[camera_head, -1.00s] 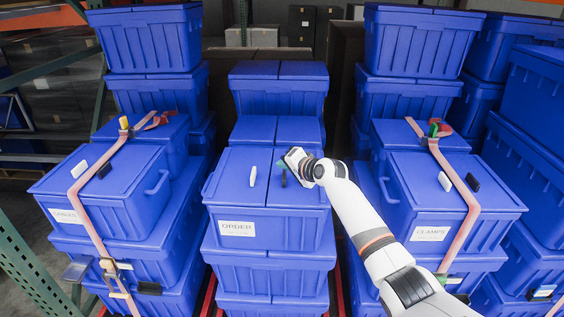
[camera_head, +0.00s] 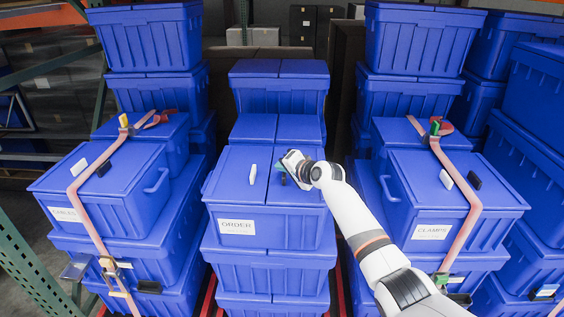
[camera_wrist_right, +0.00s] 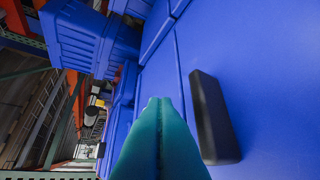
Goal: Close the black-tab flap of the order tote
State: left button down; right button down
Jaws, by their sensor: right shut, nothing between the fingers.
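The blue order tote (camera_head: 268,228) stands in the middle stack with its white ORDER label facing me. Both flaps of its lid look down and flat. The white tab (camera_head: 253,174) stands on the left flap. The black tab (camera_head: 283,179) is on the right flap, partly beside my gripper in the head view; it shows as a dark bar in the right wrist view (camera_wrist_right: 214,118). My right gripper (camera_head: 281,164) is shut and empty, low over the right flap next to the black tab. Its teal fingers (camera_wrist_right: 160,140) are pressed together in the wrist view. My left gripper is not in view.
Strapped blue totes stand on both sides: the left one (camera_head: 118,200) and the clamps tote (camera_head: 435,205), each with a pink strap. More blue totes (camera_head: 279,90) are stacked behind the order tote. A green rack post (camera_head: 35,270) stands at left.

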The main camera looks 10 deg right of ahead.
notch_tip(320, 180, up, 4)
jog(key=p, duration=0.3)
jog(key=shift+w+r+p, duration=0.1)
jog(key=shift+r+p, duration=0.15)
jog(key=shift+p, duration=0.1)
jog(key=s+a+r+b, duration=0.2)
jog(key=s+r, duration=0.4)
jog(key=s, duration=0.1)
jog(key=s+f+n+g+h, duration=0.2)
jog(key=s+f+n+g, duration=0.25)
jog(key=s+f, duration=1.35)
jog(key=s+d+f+n+g+h, duration=0.1)
jog(key=s+d+f+n+g, duration=0.1)
jog(key=s, duration=0.8)
jog(key=s+d+f+n+g+h, duration=0.1)
jog(key=s+d+f+n, duration=0.15)
jog(key=s, duration=0.65)
jog(key=s+d+f+n+g+h, duration=0.1)
jog(key=s+f+g, duration=0.1)
jog(key=s, duration=0.8)
notch_tip(320, 180, down, 27)
jog(key=b, duration=0.2)
jog(key=s+d+f+n+g+b, duration=0.1)
jog(key=s+d+f+g+b, duration=0.1)
jog(key=s+f, duration=1.5)
jog(key=shift+d+f+h, duration=0.3)
jog(key=shift+d+f, duration=0.3)
jog(key=shift+f, duration=0.25)
